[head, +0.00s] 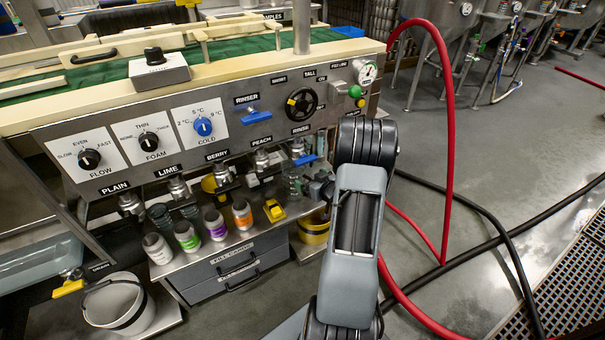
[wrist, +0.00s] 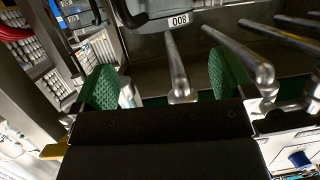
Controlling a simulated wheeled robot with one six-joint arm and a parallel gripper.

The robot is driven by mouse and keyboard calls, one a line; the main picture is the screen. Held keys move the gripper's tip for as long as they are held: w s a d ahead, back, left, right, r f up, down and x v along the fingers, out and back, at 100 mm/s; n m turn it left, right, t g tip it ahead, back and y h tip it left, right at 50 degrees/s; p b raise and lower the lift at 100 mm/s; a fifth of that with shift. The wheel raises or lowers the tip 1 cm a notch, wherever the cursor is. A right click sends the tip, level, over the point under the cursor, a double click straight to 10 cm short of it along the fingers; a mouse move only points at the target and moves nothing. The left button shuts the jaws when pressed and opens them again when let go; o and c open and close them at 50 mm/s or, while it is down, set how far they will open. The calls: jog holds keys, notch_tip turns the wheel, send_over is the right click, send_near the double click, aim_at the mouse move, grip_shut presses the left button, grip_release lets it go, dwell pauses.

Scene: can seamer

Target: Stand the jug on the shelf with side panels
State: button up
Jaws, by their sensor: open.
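My gripper (wrist: 165,88) is open in the wrist view, its two green ribbed pads wide apart. A metal rod with a rounded end (wrist: 178,72) shows between and beyond the pads; I see nothing clamped. In the head view my arm covers the right end of the machine, and the gripper is mostly hidden behind it. I cannot pick out the jug for certain. A clear vessel (head: 293,186) stands under the right-hand taps, partly hidden and too small to name surely. I cannot identify a shelf with side panels for certain in either view.
The seamer's control panel (head: 210,115) has knobs and a row of taps below. Several colored cans (head: 187,236) stand on the ledge under them. A white bucket (head: 117,303) is at lower left. A red hose (head: 447,120) loops at right.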

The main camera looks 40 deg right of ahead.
jog(key=shift+p+v, duration=0.35)
jog(key=shift+v, duration=1.55)
jog(key=shift+s+a, duration=0.1)
